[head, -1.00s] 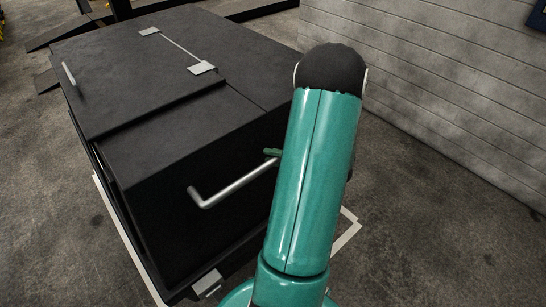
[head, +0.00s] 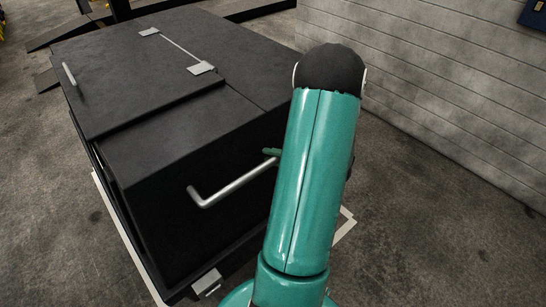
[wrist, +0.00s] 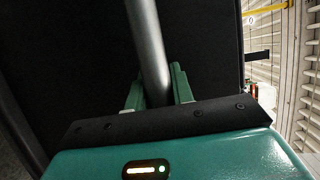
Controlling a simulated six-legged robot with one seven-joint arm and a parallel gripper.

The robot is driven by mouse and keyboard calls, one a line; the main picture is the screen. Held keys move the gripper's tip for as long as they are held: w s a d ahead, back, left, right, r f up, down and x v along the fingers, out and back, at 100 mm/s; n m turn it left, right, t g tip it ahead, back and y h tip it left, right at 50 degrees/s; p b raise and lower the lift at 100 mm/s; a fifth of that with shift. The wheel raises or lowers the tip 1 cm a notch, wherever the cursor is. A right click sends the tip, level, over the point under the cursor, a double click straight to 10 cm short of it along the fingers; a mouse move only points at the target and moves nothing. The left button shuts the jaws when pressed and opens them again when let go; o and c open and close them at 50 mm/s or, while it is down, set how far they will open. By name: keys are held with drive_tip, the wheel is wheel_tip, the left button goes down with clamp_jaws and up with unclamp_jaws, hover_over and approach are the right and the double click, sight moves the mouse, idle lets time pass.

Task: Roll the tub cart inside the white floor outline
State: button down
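The tub cart (head: 130,95) is a large dark box with a hinged lid and a silver bar handle (head: 232,187) on its near face. In the wrist view the handle (wrist: 148,40) runs between the two green fingers of my gripper (wrist: 158,90), which close against it from both sides. In the head view my arm hides most of the gripper. The white floor outline (head: 125,235) shows as a strip close along the cart's left side. Another piece with a corner (head: 346,222) shows right of my arm. The rest is hidden by the cart and arm.
A pale panelled wall (head: 430,90) stands to the right, with a strip of bare concrete floor (head: 420,210) between it and the cart. Dark ramp-like structures (head: 65,35) lie behind the cart. The floor left of the cart is clear.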

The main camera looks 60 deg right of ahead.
drive_tip(key=c, duration=1.2)
unclamp_jaws()
drive_tip(key=shift+f, duration=0.1)
drive_tip(key=v, duration=1.3)
drive_tip(key=shift+s, duration=0.4)
